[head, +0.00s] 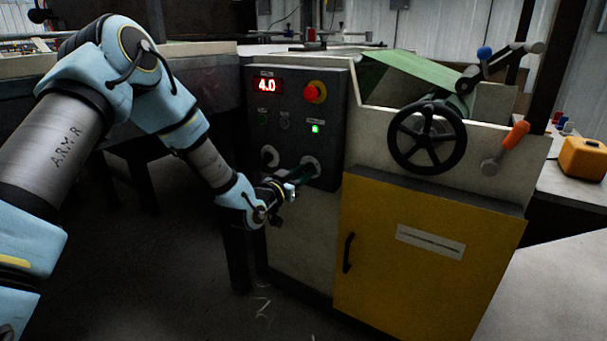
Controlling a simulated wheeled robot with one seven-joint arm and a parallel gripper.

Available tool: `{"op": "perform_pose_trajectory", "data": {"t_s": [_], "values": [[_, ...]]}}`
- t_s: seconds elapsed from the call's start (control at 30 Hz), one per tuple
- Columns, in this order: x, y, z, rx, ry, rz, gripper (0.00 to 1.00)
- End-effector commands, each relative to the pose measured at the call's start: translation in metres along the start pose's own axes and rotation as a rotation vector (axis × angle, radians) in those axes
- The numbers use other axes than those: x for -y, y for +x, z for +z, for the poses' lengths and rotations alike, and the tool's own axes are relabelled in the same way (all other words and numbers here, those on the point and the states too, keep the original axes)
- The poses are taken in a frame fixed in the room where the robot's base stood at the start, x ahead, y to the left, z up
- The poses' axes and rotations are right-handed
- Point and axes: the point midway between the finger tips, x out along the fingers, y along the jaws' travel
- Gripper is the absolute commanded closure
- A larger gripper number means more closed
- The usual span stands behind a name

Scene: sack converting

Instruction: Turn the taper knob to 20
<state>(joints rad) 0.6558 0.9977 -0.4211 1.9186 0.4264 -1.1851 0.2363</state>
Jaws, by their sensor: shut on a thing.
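The dark control panel (334,131) has two knobs low on its face. The left knob (269,155) stands free. My gripper (304,173) reaches in from the left and is shut on the right knob (311,164), which it partly hides. Labels by the knobs are too small to read, so I cannot tell by name which is the taper knob. The knob's pointer and scale cannot be made out. A red display (267,85) at the panel's top left reads 4.0.
A red emergency button (315,92) and a lit green lamp (315,128) sit above the knobs. A black handwheel (427,137), an orange-handled lever (505,147) and a yellow cabinet door (425,262) are to the right.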

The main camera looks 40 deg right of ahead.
Motion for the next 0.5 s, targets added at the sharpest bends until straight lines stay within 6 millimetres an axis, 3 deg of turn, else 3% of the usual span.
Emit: {"op": "perform_pose_trajectory", "data": {"t_s": [0.5], "values": [[-0.0012, 0.0001, 0.0042, -0.002, 0.362, 0.003, 1.0]]}}
